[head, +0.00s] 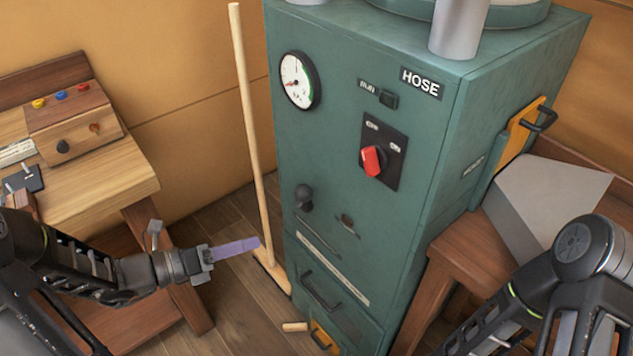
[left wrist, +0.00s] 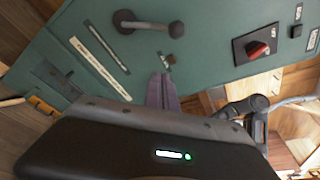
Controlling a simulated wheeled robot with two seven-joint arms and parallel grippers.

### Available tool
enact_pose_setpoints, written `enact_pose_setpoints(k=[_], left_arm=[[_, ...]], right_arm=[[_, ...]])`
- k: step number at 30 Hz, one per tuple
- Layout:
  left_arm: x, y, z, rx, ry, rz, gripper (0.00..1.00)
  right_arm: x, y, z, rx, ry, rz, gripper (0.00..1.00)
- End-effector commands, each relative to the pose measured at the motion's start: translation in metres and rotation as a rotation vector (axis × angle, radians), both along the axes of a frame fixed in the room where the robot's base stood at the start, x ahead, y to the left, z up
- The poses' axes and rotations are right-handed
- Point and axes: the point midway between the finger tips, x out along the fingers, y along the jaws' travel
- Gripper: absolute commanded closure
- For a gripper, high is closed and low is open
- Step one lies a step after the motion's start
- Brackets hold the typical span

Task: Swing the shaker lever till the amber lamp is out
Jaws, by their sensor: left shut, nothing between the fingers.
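The shaker lever appears to be the dark lever with a round knob (head: 304,194) on the front of the green cabinet (head: 330,150). In the left wrist view the lever (left wrist: 150,24) sticks out from the panel. A small brown knob-like piece (left wrist: 177,60) sits near it; it also shows in the head view (head: 347,222). I cannot tell whether it is the amber lamp, and no clearly lit amber lamp shows. My left gripper (head: 257,243) has purple fingers, shut and empty, left of the cabinet and below the lever. My right gripper is out of view.
A broom (head: 247,130) leans left of the cabinet, behind my left gripper. A red switch (head: 372,160) and a gauge (head: 299,80) sit higher on the front. A wooden bench (head: 110,180) stands left. A grey wedge-shaped block (head: 550,205) rests on a wooden stand at right.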

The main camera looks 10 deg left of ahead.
Motion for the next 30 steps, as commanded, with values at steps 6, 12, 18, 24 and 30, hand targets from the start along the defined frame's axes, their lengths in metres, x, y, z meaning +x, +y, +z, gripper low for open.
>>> enact_pose_setpoints(k=[6,12,18,24,30], left_arm=[[-0.013,-0.014,0.017,-0.257,0.157,-0.003,1.0],[-0.013,-0.014,0.019,-0.292,0.191,0.0,1.0],[-0.012,-0.014,0.019,-0.289,0.188,0.0,1.0],[-0.007,-0.021,0.018,-0.287,0.188,-0.002,1.0],[0.008,-0.041,0.015,-0.288,0.187,-0.004,1.0]], right_arm=[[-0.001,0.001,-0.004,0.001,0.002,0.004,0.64],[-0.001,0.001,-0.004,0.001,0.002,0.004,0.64],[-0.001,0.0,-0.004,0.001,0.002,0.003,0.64],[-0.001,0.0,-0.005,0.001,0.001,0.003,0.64],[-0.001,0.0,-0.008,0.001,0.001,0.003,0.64]])
